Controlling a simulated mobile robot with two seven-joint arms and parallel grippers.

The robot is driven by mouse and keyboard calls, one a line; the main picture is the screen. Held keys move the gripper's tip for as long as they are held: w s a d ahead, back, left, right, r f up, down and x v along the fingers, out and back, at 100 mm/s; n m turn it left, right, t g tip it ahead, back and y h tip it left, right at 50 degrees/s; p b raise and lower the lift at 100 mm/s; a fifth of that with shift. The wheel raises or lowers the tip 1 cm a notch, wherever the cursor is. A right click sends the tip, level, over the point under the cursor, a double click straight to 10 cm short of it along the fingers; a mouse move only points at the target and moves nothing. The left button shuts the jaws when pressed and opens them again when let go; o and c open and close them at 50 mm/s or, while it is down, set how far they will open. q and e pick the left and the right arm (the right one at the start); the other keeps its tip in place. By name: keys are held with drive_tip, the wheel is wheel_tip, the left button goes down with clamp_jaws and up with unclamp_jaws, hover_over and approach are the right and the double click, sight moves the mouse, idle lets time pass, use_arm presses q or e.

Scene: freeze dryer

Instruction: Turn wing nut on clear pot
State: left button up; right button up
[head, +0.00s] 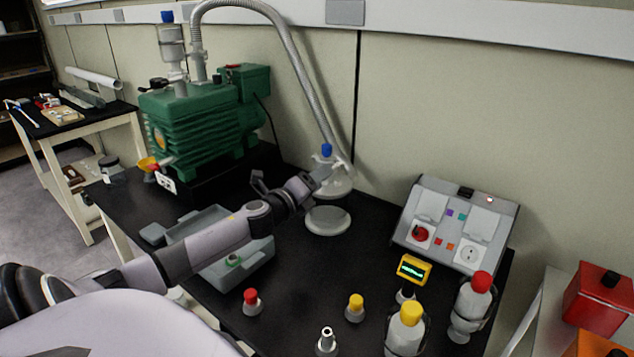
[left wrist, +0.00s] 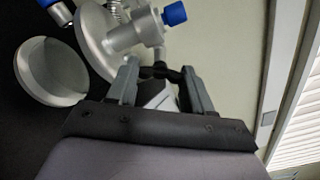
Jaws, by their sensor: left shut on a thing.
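My left gripper (head: 320,172) reaches the head's side from the left. In the left wrist view its two grey fingers (left wrist: 160,72) are shut on a small black piece, the wing nut (left wrist: 160,71). The fingers hide part of it. My right gripper is not in view.
A grey ribbed hose (head: 285,38) runs from the green pump (head: 205,120) to the pot's head. A grey tray (head: 250,265) lies under my left arm. Bottles with yellow (head: 407,335) and red caps (head: 472,308) and a control box (head: 456,226) stand right.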

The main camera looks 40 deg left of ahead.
use_arm(q)
drive_tip(key=shift+m, duration=3.9)
drive_tip(key=o, duration=1.1)
drive_tip(key=shift+c, duration=0.2)
drive_tip(key=shift+s, duration=0.15)
drive_tip(key=s+b, duration=0.1)
drive_tip(key=s, duration=0.5)
drive_tip(key=shift+s+d, duration=0.4)
